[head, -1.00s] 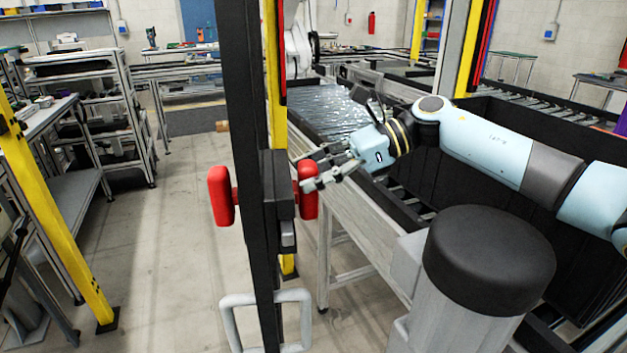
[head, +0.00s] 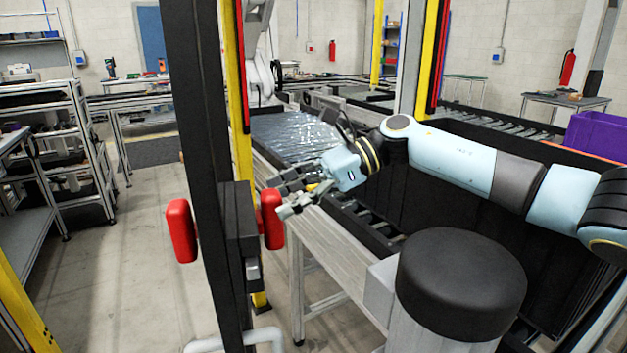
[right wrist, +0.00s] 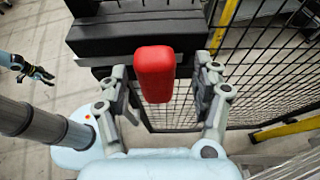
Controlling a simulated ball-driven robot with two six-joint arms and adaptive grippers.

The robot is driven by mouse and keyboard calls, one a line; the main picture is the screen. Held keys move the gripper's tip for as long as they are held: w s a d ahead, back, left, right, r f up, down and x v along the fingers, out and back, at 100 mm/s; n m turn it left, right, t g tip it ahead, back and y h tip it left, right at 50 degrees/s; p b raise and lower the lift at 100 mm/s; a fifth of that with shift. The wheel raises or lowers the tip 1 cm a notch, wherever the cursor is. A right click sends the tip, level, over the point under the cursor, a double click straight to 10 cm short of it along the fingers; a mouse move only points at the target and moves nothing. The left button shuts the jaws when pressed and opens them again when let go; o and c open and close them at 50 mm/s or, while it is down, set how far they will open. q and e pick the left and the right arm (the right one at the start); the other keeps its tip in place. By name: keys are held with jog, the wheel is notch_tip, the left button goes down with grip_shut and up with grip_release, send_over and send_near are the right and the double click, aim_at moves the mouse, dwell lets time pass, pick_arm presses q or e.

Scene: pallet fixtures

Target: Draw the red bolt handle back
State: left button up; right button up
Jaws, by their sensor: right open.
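A red bolt handle (head: 271,218) sits on the right side of a black post, beside a black latch block (head: 240,225). In the right wrist view the red handle (right wrist: 155,72) shows upright between the two fingers. My right gripper (head: 275,198) is open at the handle, one finger to each side. In the right wrist view, gaps show between the handle and both fingers. A second red grip (head: 181,230) shows on the left side of the post. My left gripper (right wrist: 38,73) shows only small at the left of the right wrist view; its opening is unclear.
The black post (head: 205,150) stands upright in front of me. Black wire mesh (right wrist: 265,70) shows behind the handle in the right wrist view. A conveyor with a wrapped load (head: 295,135) lies beyond my right gripper. Open floor (head: 120,270) lies left of the post.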

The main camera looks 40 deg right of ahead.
jog(key=v, duration=1)
